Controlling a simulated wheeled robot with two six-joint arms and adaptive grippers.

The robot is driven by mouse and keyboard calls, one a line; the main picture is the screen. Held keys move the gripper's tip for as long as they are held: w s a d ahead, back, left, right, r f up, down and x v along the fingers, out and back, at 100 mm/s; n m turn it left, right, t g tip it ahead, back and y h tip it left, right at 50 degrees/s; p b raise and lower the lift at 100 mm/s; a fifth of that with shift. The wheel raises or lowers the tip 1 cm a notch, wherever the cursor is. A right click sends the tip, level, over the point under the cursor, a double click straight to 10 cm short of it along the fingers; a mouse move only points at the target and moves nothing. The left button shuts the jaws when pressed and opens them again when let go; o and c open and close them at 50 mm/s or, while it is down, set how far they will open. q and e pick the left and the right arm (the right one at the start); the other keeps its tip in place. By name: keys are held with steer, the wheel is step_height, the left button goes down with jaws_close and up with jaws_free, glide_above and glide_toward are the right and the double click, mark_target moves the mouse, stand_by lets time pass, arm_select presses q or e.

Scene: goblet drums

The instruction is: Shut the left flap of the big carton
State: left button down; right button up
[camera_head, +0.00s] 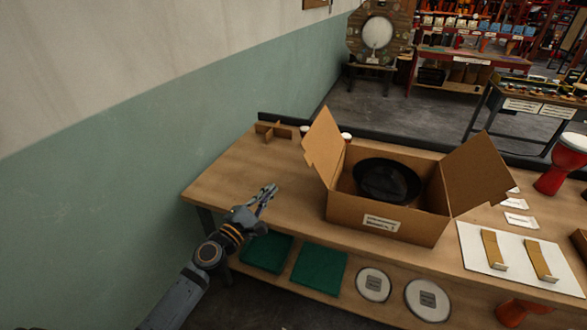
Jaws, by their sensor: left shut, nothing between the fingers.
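The big carton (361,218) stands on the wooden workbench with its top open, and a black round drum-like object (387,180) sits inside it. Its left flap (324,145) stands up and leans outward to the left. Its right flap (476,174) is also raised and leans out to the right. My left gripper (268,192) is shut and empty, left of the carton near the bench's front edge, apart from the left flap. My right gripper is not in view.
The workbench (225,178) is bare left of the carton. A cardboard divider (272,131) stands behind. On the right are a white board (518,262) with two tan strips and a red goblet drum (562,165). A lower shelf holds green pieces (318,270) and round discs (373,284). A wall is at left.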

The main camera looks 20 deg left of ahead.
arm_select(q)
steer(key=w+d+r+p, duration=0.3)
steer(key=w+d+p, duration=0.2)
steer(key=w, duration=0.4)
steer(key=shift+w+d+r+p, duration=0.15)
steer(key=shift+d+p, duration=0.25)
steer(key=shift+p, duration=0.3)
steer(key=shift+w, duration=0.1)
